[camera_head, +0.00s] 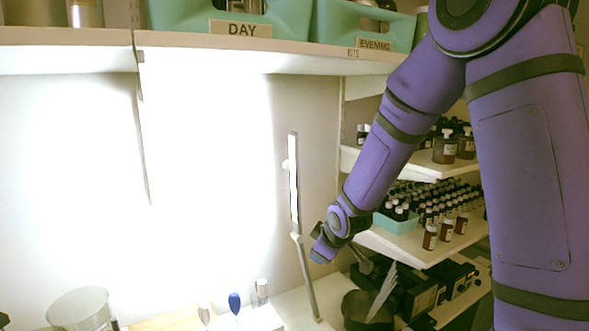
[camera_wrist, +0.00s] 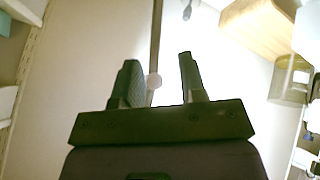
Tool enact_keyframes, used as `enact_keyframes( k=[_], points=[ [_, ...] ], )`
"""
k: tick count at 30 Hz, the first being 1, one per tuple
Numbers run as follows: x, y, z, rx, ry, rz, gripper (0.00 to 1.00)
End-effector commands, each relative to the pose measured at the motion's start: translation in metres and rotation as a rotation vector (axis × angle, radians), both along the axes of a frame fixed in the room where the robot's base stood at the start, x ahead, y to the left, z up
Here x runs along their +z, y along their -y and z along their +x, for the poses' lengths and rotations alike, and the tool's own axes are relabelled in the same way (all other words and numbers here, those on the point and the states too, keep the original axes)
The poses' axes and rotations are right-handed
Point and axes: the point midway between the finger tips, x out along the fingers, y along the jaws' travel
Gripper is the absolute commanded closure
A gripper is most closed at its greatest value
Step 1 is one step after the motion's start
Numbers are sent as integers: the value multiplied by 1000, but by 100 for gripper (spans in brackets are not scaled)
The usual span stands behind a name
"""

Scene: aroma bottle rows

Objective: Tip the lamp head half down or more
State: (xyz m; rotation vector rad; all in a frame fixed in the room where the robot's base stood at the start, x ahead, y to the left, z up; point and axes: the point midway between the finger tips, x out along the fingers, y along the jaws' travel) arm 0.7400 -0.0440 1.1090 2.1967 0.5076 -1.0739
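The desk lamp has a slim pale arm (camera_head: 309,280) rising from the worktop. Its long narrow lamp head (camera_head: 294,185) stands nearly upright above the joint, with its bright side towards the lit wall on the left. My gripper (camera_head: 320,254) is just right of the joint, low on the head. In the wrist view my gripper (camera_wrist: 160,75) has its two fingers apart. A thin bar of the lamp (camera_wrist: 156,35) and a small round knob (camera_wrist: 153,81) appear between them. I cannot tell whether either finger touches the lamp.
A dark pot (camera_head: 366,312) is below my gripper. Shelves of small bottles (camera_head: 430,237) are on the right. An overhead shelf (camera_head: 230,49) bears green bins.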

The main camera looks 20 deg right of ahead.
Motion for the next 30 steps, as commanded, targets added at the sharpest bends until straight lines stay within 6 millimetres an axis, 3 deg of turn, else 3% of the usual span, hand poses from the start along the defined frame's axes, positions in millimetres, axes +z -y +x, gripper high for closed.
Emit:
enact_keyframes(
  k=[1,6,15,21,30],
  points=[
    [18,2,-7,-26,1,5,62],
    [64,10,-39,-127,-26,35,62],
    [132,19,-109,-306,-66,110,62],
    [161,22,-152,-406,-82,165,62],
    [181,23,-188,-490,-78,228,62]
  ],
)
